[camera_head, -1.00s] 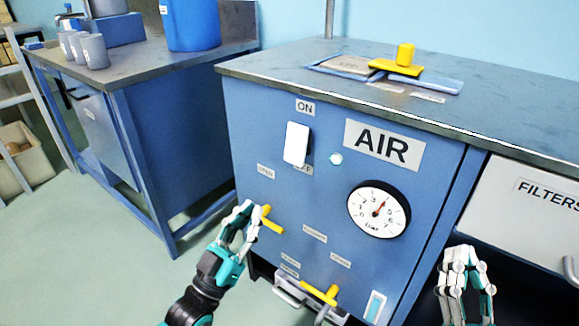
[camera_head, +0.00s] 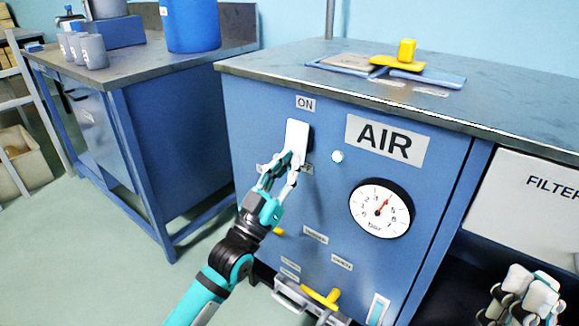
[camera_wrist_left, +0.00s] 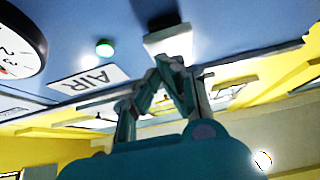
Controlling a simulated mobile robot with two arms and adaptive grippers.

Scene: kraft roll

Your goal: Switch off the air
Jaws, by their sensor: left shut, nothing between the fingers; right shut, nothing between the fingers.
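The white switch plate (camera_head: 296,137) sits on the blue AIR panel, below the ON label (camera_head: 305,103). My left gripper (camera_head: 292,158) is shut and empty, its fingertips at the lower end of the switch; I cannot tell whether they touch it. The left wrist view shows the closed fingertips (camera_wrist_left: 170,62) just below the white switch (camera_wrist_left: 168,40). A green lamp (camera_head: 337,156) glows right of the switch. The AIR sign (camera_head: 384,140) and a round bar gauge (camera_head: 380,209) are further right. My right gripper (camera_head: 530,290) is shut and empty at the lower right.
A yellow handle (camera_head: 320,297) sticks out low on the panel. A side bench with a blue drum (camera_head: 190,25) and grey cups (camera_head: 92,52) stands left. The floor between is clear.

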